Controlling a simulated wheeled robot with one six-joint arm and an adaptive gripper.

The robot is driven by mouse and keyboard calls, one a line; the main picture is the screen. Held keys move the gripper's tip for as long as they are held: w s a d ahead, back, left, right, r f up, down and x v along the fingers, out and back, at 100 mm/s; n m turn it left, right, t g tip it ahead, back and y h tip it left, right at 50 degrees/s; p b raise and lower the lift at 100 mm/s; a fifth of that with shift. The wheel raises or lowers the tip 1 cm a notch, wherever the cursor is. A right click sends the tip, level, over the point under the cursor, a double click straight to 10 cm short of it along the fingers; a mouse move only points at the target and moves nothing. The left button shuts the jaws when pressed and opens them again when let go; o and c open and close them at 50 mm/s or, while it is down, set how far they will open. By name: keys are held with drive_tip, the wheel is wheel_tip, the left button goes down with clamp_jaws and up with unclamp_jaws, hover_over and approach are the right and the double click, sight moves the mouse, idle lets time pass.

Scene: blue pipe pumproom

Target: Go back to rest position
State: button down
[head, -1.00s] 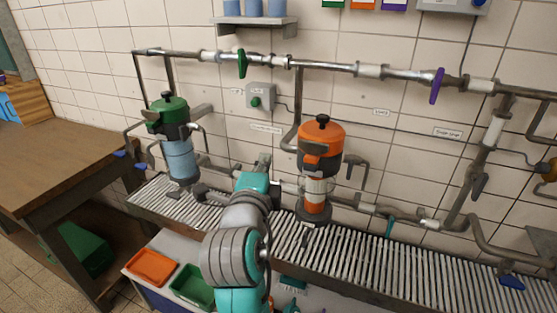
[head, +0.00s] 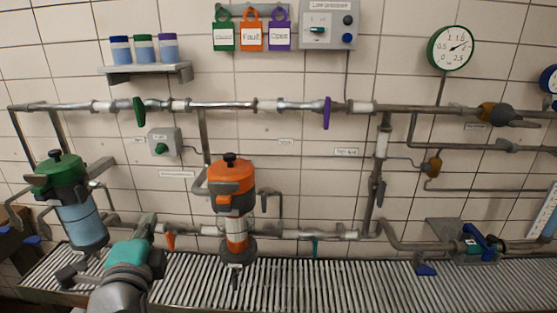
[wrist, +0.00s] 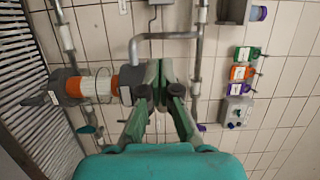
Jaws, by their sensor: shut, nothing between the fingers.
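My gripper (wrist: 161,78) shows in the wrist view with its two green fingers together and nothing between them. In the head view my gripper (head: 146,226) is at the lower left, above the slatted grating, in front of the wall pipes. It is between the green-topped canister (head: 80,215) and the orange-topped filter (head: 233,195), apart from both as far as I can see. In the wrist view the picture is turned sideways and the orange filter (wrist: 97,86) lies left of the fingers.
The grating (head: 330,280) runs along the wall. Pipes carry a green valve handle (head: 139,112) and a purple one (head: 327,113). Above are a shelf (head: 145,73), hanging tags (head: 251,36), a control box (head: 327,25) and a gauge (head: 451,48). A blue-handled valve (head: 482,241) is at right.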

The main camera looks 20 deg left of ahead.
drive_tip(key=w+d+f+n, duration=0.3)
drive_tip(key=d+f+n, duration=0.2)
drive_tip(key=d+f, duration=1.05)
drive_tip(key=s+d+f+n+h, duration=0.2)
drive_tip(key=s+d+f+n, duration=0.25)
drive_tip(key=d+f, duration=1.05)
drive_tip(key=s+d+f+n+h, duration=0.1)
drive_tip(key=s+d+f, duration=0.1)
drive_tip(key=s+d, duration=0.5)
drive_tip(key=s+d+f+n+h, duration=0.1)
drive_tip(key=s+d+f, duration=0.2)
drive_tip(key=s+d, duration=0.35)
drive_tip(key=s+d+r+h, duration=0.2)
drive_tip(key=s+d, duration=0.3)
drive_tip(key=s, duration=0.3)
drive_tip(key=s+d+r+g+h, duration=0.1)
drive_tip(key=s+d+r+h, duration=0.1)
drive_tip(key=s+d, duration=0.3)
drive_tip(key=s+r+n, duration=0.1)
drive_tip(key=s, duration=0.3)
drive_tip(key=shift+s, duration=0.3)
